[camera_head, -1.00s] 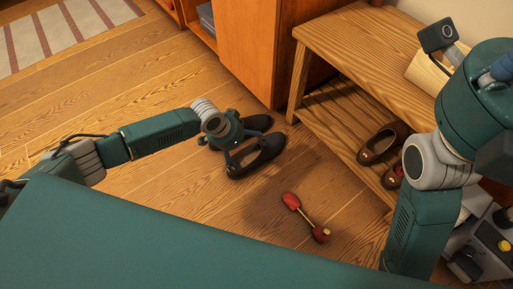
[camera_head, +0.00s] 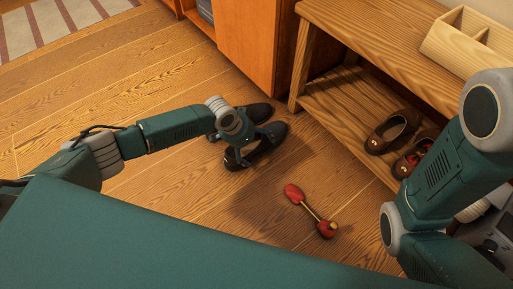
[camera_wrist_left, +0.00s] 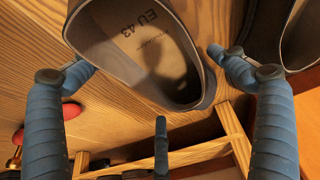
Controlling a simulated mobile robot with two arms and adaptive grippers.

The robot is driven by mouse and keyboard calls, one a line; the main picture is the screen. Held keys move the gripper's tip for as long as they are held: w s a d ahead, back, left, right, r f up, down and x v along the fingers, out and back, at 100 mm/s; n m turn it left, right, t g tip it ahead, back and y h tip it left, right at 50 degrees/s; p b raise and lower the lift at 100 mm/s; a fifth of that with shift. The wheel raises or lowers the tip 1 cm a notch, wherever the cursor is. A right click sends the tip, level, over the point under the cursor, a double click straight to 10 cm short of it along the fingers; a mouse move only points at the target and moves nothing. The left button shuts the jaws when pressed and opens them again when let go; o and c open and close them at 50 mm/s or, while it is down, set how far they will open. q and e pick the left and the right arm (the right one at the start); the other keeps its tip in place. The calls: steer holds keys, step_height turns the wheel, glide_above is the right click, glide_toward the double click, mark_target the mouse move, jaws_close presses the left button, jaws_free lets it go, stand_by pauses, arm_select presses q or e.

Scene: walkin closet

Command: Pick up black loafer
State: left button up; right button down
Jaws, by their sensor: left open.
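Two black loafers stand side by side on the wooden floor. The nearer black loafer (camera_head: 270,148) is partly covered by my left gripper (camera_head: 246,150). The farther black loafer (camera_head: 262,111) is close behind it. In the left wrist view, the loafer's opening and pale insole marked "EU 43" (camera_wrist_left: 130,35) lie between the spread blue fingers of my left gripper (camera_wrist_left: 147,60). The gripper is open around the shoe. Whether a finger touches it, I cannot tell. The other loafer (camera_wrist_left: 302,40) shows at the upper right there. My right gripper is outside the views.
A red shoe-tree-like object (camera_head: 295,194) with a gold rod lies on the floor nearby. A wooden bench (camera_head: 330,100) at the right holds brown shoes (camera_head: 392,133) on its lower shelf and a wooden organizer (camera_head: 470,45) on top. An orange cabinet (camera_head: 255,45) stands behind. Floor at left is clear.

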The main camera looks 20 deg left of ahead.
arm_select(q)
steer(key=shift+w+f, duration=0.1)
steer(key=shift+f, duration=0.2)
steer(key=shift+r, duration=0.1)
steer(key=shift+c, duration=0.3)
steer(key=c, duration=1.3)
steer(key=shift+c, duration=1.1)
steer(key=shift+r, duration=0.1)
